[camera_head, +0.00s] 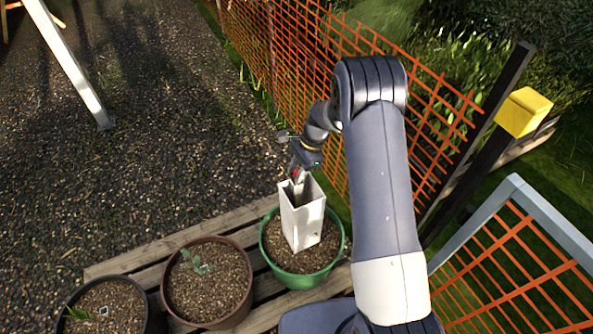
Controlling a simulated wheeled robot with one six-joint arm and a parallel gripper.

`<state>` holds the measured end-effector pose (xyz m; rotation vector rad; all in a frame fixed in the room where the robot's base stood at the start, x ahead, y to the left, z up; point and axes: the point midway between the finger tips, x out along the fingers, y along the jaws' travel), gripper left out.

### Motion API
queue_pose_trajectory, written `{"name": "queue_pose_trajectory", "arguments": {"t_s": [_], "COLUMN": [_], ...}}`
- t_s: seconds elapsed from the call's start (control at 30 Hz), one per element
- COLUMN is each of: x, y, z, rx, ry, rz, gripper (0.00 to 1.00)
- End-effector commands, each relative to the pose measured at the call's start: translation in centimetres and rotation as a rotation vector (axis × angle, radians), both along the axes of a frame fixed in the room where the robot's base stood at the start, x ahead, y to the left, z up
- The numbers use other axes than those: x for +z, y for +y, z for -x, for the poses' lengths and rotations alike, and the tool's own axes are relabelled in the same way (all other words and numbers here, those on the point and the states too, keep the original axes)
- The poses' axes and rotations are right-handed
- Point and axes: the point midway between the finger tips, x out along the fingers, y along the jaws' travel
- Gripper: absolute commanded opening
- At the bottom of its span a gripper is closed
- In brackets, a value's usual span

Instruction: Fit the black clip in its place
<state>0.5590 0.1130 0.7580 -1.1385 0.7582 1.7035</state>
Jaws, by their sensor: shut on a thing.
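A white square tube (303,222), open at the top, stands upright in the soil of a green pot (268,258). My gripper (296,177) points down at the tube's top, by its upper left rim. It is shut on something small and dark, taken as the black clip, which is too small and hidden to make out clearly. I cannot tell whether the clip touches the tube.
A brown pot (248,300) with a seedling and a black pot (150,312) with a small plant stand to the left on wooden slats (130,262). Orange mesh fencing (300,50) runs close behind my arm. Open gravel (150,130) lies at the left.

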Motion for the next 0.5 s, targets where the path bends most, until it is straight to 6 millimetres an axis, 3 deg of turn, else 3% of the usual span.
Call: {"name": "queue_pose_trajectory", "arguments": {"t_s": [0.5], "x": [-1.1], "y": [0.0], "z": [0.0], "rx": [0.000], "ry": [0.000], "rz": [0.000], "gripper": [0.09]}}
